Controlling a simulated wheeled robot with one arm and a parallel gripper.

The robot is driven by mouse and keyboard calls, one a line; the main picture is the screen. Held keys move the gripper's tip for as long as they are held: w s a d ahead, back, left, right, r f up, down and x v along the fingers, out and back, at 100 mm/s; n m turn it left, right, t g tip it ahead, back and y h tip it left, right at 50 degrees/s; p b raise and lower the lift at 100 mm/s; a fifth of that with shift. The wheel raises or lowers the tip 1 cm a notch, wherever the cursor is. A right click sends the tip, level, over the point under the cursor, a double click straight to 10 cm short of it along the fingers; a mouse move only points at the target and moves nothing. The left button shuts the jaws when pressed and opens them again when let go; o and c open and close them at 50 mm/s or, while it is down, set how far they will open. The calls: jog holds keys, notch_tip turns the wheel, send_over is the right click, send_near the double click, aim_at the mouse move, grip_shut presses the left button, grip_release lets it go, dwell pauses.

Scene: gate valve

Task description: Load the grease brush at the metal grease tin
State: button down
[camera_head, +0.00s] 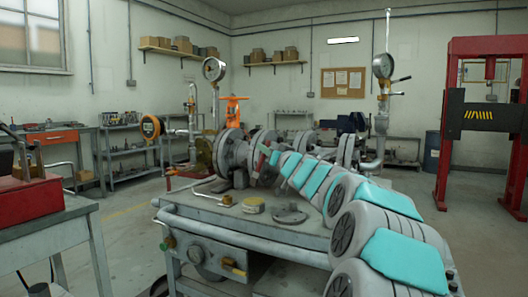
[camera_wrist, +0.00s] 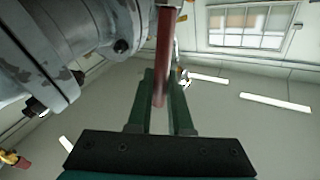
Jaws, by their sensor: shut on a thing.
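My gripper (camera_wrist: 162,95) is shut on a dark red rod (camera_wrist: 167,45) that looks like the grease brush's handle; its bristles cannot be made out. In the head view my gripper (camera_head: 266,156) is at the far end of my arm, beside the flanged valve (camera_head: 233,152) and above the bench top. A short round tin with a yellowish top (camera_head: 253,205), seemingly the grease tin, stands on the bench, below and apart from my gripper. In the wrist view a grey bolted flange (camera_wrist: 45,60) is close on the left; the tin is not seen there.
The metal bench (camera_head: 200,213) also bears a flat grey disc (camera_head: 290,216) and a small brass-ended tool (camera_head: 227,200). Pressure gauges (camera_head: 214,69) rise on pipes. A red toolbox (camera_head: 30,205) is at left, a red press (camera_head: 490,110) at right.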

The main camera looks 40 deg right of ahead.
jog(key=shift+f+b, duration=1.85)
jog(key=shift+b, duration=0.25)
jog(key=shift+f+b, duration=0.3)
jog(key=shift+f, duration=0.25)
notch_tip(320, 180, up, 7)
jog(key=p, duration=0.9)
jog(key=shift+r, duration=0.1)
dwell(0.4)
dwell(0.8)
